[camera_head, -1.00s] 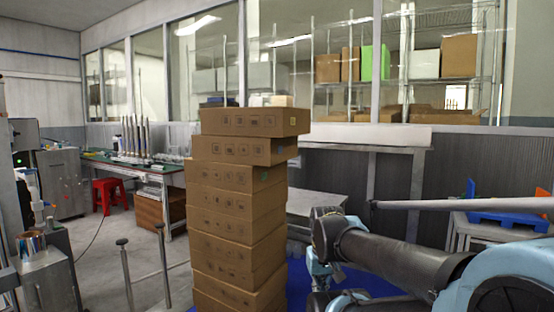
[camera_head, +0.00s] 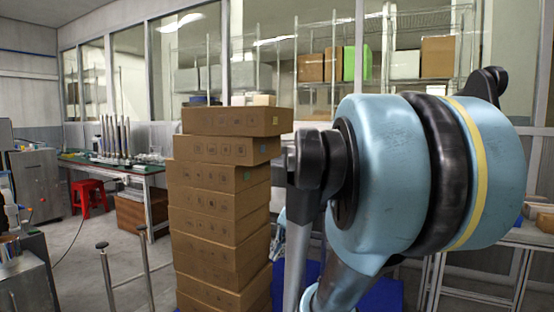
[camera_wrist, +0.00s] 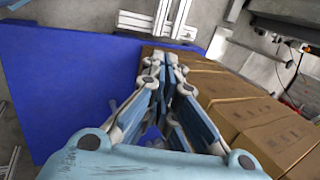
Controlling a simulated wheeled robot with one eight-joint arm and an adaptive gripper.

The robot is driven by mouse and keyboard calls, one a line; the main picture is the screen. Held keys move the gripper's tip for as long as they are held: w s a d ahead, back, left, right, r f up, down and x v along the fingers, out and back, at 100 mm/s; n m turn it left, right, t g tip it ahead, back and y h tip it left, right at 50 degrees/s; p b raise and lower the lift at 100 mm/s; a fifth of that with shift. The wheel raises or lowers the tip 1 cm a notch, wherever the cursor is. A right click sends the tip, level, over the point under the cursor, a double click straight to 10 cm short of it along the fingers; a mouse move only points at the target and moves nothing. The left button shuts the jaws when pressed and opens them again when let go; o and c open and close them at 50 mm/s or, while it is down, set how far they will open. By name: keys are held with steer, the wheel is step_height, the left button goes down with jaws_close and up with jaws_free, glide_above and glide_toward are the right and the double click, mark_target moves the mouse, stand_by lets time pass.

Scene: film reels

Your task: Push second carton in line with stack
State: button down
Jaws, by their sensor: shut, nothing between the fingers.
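A tall stack of brown cartons (camera_head: 212,231) stands at centre in the head view. The second carton from the top (camera_head: 225,149) juts to the right past the carton below it. The top carton (camera_head: 238,121) sits on it and also reaches further right. In the wrist view my gripper (camera_wrist: 163,62) is shut and empty. It is beside the stack's cartons (camera_wrist: 240,108), which run along its right; I cannot tell whether it touches one. In the head view my large arm joint covers the area right of the stack, and the gripper is mostly hidden.
A blue surface (camera_wrist: 75,85) lies low beside the stack in the wrist view. A green-topped workbench (camera_head: 110,165) and red stool (camera_head: 89,196) are at the left. Thin metal posts (camera_head: 106,280) stand left of the stack. A table (camera_head: 490,235) is at the right.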

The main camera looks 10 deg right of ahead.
steer(key=w+r+m+t+y, duration=0.1)
steer(key=w+r+m+y, duration=0.2)
steer(key=w+r+m, duration=0.35)
steer(key=m+t+y, duration=0.6)
steer(key=m+y, duration=0.2)
steer(key=m, duration=0.3)
glide_toward(271, 155)
steer(key=x, duration=0.7)
steer(key=shift+s+r, duration=0.1)
steer(key=shift+s, duration=0.05)
steer(key=shift+a, duration=0.1)
steer(key=shift+x, duration=1.55)
steer(key=shift+s, duration=0.1)
